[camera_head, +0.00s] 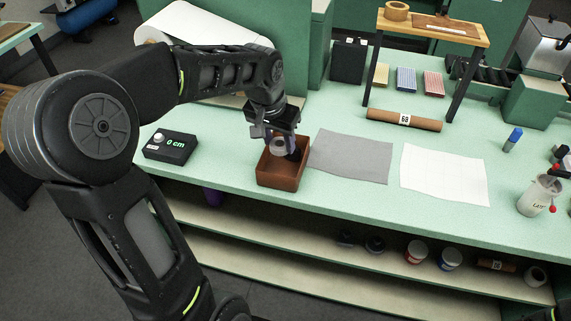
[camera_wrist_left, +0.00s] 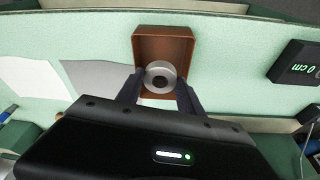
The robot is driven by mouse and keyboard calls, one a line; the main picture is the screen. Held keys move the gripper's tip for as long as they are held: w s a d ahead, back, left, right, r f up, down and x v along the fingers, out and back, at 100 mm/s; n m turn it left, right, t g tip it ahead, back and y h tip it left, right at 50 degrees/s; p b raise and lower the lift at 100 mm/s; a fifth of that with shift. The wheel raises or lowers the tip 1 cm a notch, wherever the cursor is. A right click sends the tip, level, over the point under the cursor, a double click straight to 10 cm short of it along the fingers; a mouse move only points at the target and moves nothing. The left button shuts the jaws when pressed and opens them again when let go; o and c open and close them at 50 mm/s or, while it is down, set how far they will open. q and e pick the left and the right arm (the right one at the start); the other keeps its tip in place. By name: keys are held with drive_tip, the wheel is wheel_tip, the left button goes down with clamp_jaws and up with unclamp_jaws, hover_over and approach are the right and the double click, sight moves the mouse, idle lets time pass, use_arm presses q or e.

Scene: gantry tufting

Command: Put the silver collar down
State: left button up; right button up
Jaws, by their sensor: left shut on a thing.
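The silver collar (camera_wrist_left: 160,77) is a short metal ring with a dark centre hole. My left gripper (camera_wrist_left: 160,84) is shut on it, with one dark finger on each side. In the wrist view the collar lies over the inside of the brown open tray (camera_wrist_left: 142,38). In the head view the left gripper (camera_head: 284,146) reaches down at the brown tray (camera_head: 278,182), and the collar (camera_head: 278,145) shows partly between the fingers. I cannot tell whether the collar touches the tray floor. My right gripper is not in view.
A black display box (camera_head: 170,146) reading 0 cm stands left of the tray. A grey sheet (camera_head: 350,157) and a white sheet (camera_head: 445,175) lie to its right. A brown roll (camera_head: 403,120) lies behind them. A cup of tools (camera_head: 540,195) stands at the far right.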

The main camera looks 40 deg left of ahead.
use_arm(q)
drive_tip(key=shift+w+f+p, duration=0.1)
drive_tip(key=shift+f+p, duration=0.3)
drive_tip(key=shift+f, duration=2.8)
drive_tip(key=shift+f, duration=1.85)
drive_tip(key=shift+f, duration=0.1)
drive_tip(key=o, duration=1)
drive_tip(key=shift+f, duration=0.1)
drive_tip(key=shift+c, duration=0.2)
drive_tip(key=shift+o, duration=0.8)
